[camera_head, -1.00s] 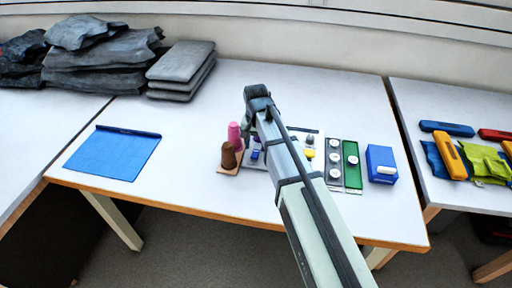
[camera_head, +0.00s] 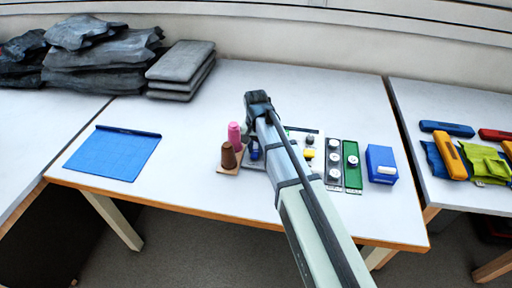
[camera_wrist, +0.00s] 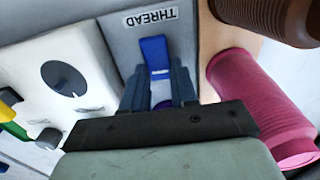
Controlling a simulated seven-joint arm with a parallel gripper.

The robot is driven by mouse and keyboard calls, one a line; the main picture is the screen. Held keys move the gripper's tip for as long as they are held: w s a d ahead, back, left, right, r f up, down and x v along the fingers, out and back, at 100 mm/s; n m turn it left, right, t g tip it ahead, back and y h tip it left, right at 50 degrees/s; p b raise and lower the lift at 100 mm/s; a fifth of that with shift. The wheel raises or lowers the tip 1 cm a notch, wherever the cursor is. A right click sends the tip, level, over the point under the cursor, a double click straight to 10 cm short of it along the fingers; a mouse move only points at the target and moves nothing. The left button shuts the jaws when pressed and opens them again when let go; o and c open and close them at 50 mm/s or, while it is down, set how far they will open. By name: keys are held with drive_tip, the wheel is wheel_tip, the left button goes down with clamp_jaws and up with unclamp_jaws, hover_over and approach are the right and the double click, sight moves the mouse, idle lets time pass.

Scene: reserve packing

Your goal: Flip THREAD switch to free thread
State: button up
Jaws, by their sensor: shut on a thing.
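The THREAD switch has a blue lever (camera_wrist: 154,52) on a grey panel (camera_wrist: 120,30), below the THREAD label (camera_wrist: 150,16) in the wrist view. My gripper (camera_wrist: 157,80) has its two dark fingers on either side of the lever's lower part and is shut on it. A purple round part (camera_wrist: 163,104) shows between the fingers, partly hidden by the gripper body. In the head view a small blue part (camera_head: 255,154) shows beside my arm; the fingertips are hidden there.
A pink spool (camera_wrist: 262,105) and a brown spool (camera_wrist: 265,18) stand close to the gripper's right side in the wrist view. A blue box (camera_head: 381,164) and a blue mat (camera_head: 112,153) lie on the table.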

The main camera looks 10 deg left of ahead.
clamp_jaws()
drive_tip(key=shift+s+d+t, duration=0.1)
drive_tip(key=shift+s+t, duration=0.5)
drive_tip(key=shift+t, duration=0.6)
drive_tip(key=shift+s+r+t, duration=0.15)
drive_tip(key=shift+t, duration=1.35)
drive_tip(key=o, duration=0.7)
unclamp_jaws()
drive_tip(key=shift+r, duration=0.1)
drive_tip(key=v, duration=1.3)
drive_tip(key=shift+s+r, duration=0.15)
drive_tip(key=shift+r, duration=0.15)
